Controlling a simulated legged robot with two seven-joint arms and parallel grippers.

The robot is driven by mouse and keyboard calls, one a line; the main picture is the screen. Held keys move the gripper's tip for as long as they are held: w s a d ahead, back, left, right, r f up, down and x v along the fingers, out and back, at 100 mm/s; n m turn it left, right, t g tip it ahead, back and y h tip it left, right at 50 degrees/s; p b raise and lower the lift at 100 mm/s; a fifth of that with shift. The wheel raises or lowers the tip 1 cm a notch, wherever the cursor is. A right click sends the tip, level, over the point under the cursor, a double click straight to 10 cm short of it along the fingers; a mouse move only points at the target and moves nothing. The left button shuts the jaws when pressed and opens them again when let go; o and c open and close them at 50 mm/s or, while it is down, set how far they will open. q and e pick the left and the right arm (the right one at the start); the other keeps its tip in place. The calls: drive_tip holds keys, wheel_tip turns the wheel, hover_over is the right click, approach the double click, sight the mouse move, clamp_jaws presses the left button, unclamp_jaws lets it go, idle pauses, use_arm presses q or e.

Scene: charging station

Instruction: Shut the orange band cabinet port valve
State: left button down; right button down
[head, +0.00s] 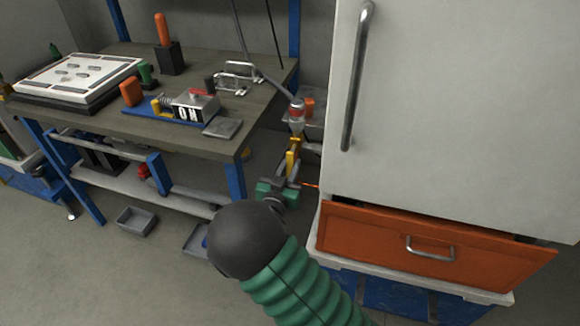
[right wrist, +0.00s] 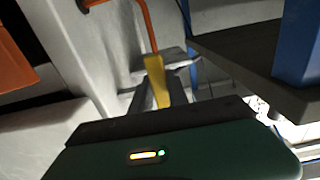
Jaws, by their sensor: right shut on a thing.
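The white cabinet (head: 450,110) with the orange drawer band (head: 370,245) stands at the right in the head view. A yellow handle (head: 293,150), which looks like the port valve's lever, shows at the cabinet's left side below a silver and red fitting (head: 297,112). My right gripper (head: 290,172) is shut on this yellow handle, reaching in from below. The right wrist view shows the yellow handle (right wrist: 157,78) between the fingers, with an orange tube (right wrist: 149,28) above it. The valve body is partly hidden, and I cannot tell the valve's setting. My left gripper is not in view.
A workbench (head: 90,120) with blue legs stands left of the valve, its corner close to my right gripper. Two grey trays lie on the floor, one of them (head: 137,221) below the bench. The gap between bench and cabinet is narrow.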

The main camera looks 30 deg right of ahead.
drive_tip(key=shift+w+a+f, duration=0.1)
drive_tip(key=shift+a+f, duration=0.05)
idle(0.4)
drive_tip(key=m, duration=0.2)
drive_tip(key=b, duration=0.1)
drive_tip(key=shift+w+a+m, duration=0.25)
drive_tip(key=shift+w+m, duration=0.05)
drive_tip(key=shift+m, duration=0.1)
drive_tip(key=shift+w+a+r+m+b, duration=0.55)
drive_tip(key=shift+m+b, duration=0.9)
drive_tip(key=shift+m, duration=1.05)
drive_tip(key=shift+w+a+r+m+b, duration=0.2)
drive_tip(key=shift+r+m+b, duration=0.5)
drive_tip(key=shift+m+b, duration=1.3)
drive_tip(key=shift+w+a+r+m+b, duration=0.3)
drive_tip(key=shift+w+r+m+b, duration=0.45)
drive_tip(key=shift+m, duration=2.25)
drive_tip(key=shift+s, duration=0.3)
drive_tip(key=c, duration=1.3)
unclamp_jaws()
drive_tip(key=shift+r, duration=0.1)
